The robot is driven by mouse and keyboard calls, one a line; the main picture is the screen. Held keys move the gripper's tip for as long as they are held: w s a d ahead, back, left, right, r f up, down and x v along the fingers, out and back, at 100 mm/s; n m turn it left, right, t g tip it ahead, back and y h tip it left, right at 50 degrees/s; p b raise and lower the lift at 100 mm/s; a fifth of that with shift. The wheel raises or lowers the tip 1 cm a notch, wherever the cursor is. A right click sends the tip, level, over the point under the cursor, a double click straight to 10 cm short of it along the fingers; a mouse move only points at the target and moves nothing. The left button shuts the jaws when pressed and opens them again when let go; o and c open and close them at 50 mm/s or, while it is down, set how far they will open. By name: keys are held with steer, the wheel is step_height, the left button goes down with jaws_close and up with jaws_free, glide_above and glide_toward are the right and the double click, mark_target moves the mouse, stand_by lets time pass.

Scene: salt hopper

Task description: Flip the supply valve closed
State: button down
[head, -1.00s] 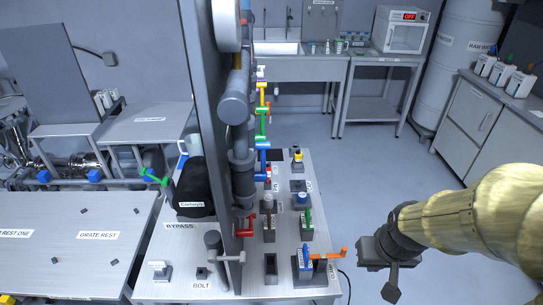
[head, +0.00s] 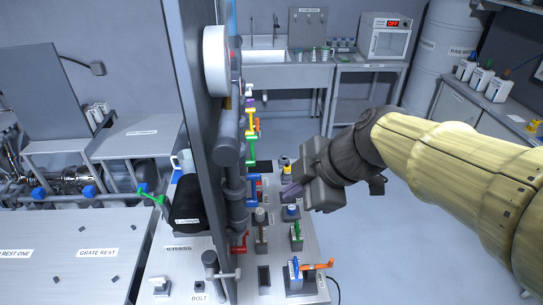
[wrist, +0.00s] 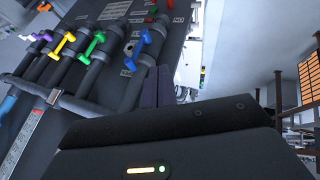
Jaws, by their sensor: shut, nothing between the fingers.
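A dark upright panel (head: 196,150) carries grey pipes and a row of valves with coloured handles. In the head view I see a red handle (head: 240,243), a blue handle (head: 254,187), a green handle (head: 251,148) and a yellow handle (head: 251,124). The wrist view shows the blue handle (wrist: 143,43), the green handle (wrist: 95,43) and the yellow handle (wrist: 63,44) on their pipes. I cannot read which is the supply valve. My gripper (head: 290,191) is shut and empty, right of the panel and apart from the handles. Its fingers (wrist: 157,86) point toward the panel.
Below my gripper, a bench (head: 222,288) holds small blocks with pegs and levers, including an orange lever (head: 317,265). A sink counter (head: 280,73) stands behind.

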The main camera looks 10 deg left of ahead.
steer(key=shift+a+r+n, duration=0.2)
steer(key=shift+r+n, duration=0.05)
steer(key=shift+n, duration=0.05)
steer(key=w+a+f+p, duration=0.5)
steer(key=w+a+f, duration=0.1)
steer(key=f, duration=0.2)
steer(key=shift+w+a+p, duration=0.35)
steer(key=shift+a, duration=0.05)
stand_by(0.3)
steer(key=shift+s, duration=0.1)
steer(key=shift+a, duration=0.15)
